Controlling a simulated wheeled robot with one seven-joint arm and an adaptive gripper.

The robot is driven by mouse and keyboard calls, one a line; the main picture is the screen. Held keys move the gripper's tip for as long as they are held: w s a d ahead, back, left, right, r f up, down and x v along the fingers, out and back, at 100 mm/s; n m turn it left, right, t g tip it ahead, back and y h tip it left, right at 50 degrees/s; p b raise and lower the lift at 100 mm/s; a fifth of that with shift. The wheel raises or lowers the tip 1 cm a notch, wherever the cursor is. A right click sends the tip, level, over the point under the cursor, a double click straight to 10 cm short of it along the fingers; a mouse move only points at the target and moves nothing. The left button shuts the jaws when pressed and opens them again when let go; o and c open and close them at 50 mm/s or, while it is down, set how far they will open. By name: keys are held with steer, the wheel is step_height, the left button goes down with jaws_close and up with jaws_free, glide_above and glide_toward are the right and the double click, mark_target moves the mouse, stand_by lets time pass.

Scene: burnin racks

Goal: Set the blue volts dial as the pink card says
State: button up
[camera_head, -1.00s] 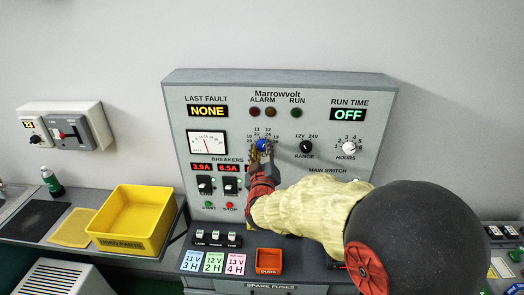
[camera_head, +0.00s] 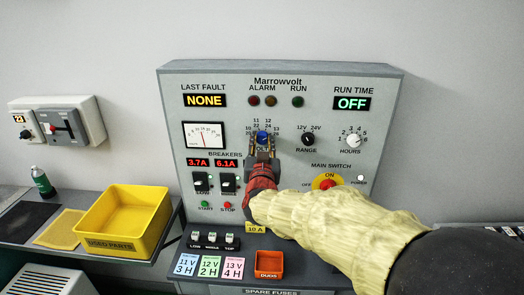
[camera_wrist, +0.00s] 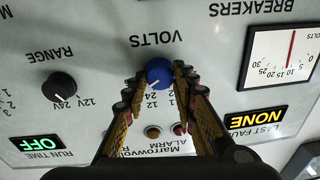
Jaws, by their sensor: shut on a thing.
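The blue volts dial (camera_head: 263,138) is on the upright grey panel, under the alarm lamps. It shows large in the upside-down wrist view (camera_wrist: 159,71), with a white pointer mark slanting to the lower left towards the scale numbers. My gripper (camera_head: 262,145) reaches up from below in the head view. Its two fingers (camera_wrist: 161,80) are shut on the dial's sides. The fingers hide part of the scale, so the exact setting is hard to read. The pink card (camera_head: 234,267) reads 13 V, 4 H and lies on the ledge, right of the blue and green cards.
The range knob (camera_head: 308,139) and hours knob (camera_head: 353,140) are right of the dial. The voltmeter (camera_head: 204,135) is left. My arm passes close to the red main switch (camera_head: 327,184). An orange duds bin (camera_head: 269,264) and yellow used-parts bin (camera_head: 91,240) stand below.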

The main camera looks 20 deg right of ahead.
steer(key=shift+f+m+b, duration=0.1)
steer(key=shift+m+b, duration=0.4)
steer(key=shift+m, duration=0.4)
steer(key=o, duration=1.1)
steer(key=shift+o, duration=0.3)
steer(key=shift+s, duration=0.1)
steer(key=v, duration=1.1)
steer(key=shift+s+a, duration=0.15)
steer(key=shift+s, duration=0.25)
